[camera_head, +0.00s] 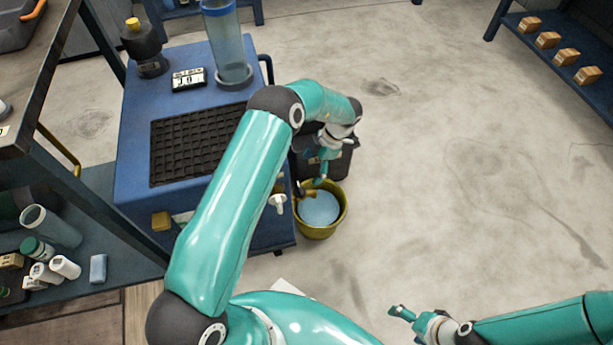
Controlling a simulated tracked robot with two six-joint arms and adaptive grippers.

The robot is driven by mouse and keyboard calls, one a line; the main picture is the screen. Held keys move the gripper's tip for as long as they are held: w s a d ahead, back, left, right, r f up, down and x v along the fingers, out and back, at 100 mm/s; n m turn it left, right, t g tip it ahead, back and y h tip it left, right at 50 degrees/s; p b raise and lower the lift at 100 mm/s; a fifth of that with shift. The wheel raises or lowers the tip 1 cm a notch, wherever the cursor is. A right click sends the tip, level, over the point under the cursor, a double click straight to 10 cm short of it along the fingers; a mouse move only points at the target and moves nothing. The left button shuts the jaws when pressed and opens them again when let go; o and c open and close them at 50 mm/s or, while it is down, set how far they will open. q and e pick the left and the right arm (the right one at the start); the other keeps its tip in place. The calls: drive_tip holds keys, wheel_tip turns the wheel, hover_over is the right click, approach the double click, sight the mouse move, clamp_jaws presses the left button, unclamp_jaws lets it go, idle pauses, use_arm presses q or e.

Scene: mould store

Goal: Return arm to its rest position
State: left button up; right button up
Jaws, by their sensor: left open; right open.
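My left arm (235,195) is teal with dark joints. It rises from the bottom, reaches beside the blue cabinet and bends down. My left gripper (314,186) is open, over the back edge of a yellow bucket (342,215) in this view. I cannot tell whether it touches the bucket. The bucket holds something flat and light blue (319,209). My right gripper (398,312) is open and empty at the lower right, above the floor, with its forearm coming in from the right edge.
The blue cabinet (133,150) carries a black grid mat (188,145), a clear cylinder (228,45), a small display (189,79) and a dark bottle (145,45). A dark container (340,163) stands behind the bucket. Shelving is at left.

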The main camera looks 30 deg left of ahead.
use_arm(q)
drive_tip(key=shift+v, duration=0.85)
drive_tip(key=a+f+m+t+y, duration=0.2)
drive_tip(key=a+m+t+y, duration=0.15)
drive_tip(key=a+m, duration=0.2)
drive_tip(key=s+d+f+m+t+h, duration=0.25)
drive_tip(key=s+d+m, duration=0.25)
drive_tip(key=d+m, duration=0.3)
drive_tip(key=s+d+f+m+t+h, duration=0.25)
drive_tip(key=s+d+m+h, duration=0.2)
drive_tip(key=d+m, duration=0.25)
drive_tip(key=s+d+r+m+g+h, duration=0.1)
drive_tip(key=s+d+m+g+h, duration=0.45)
drive_tip(key=s, duration=0.75)
wheel_tip(320, 180, up, 28)
drive_tip(key=s+d+t+y+p, duration=0.1)
drive_tip(key=d+y+p, duration=0.1)
drive_tip(key=p, duration=2.5)
drive_tip(key=shift+f, duration=0.2)
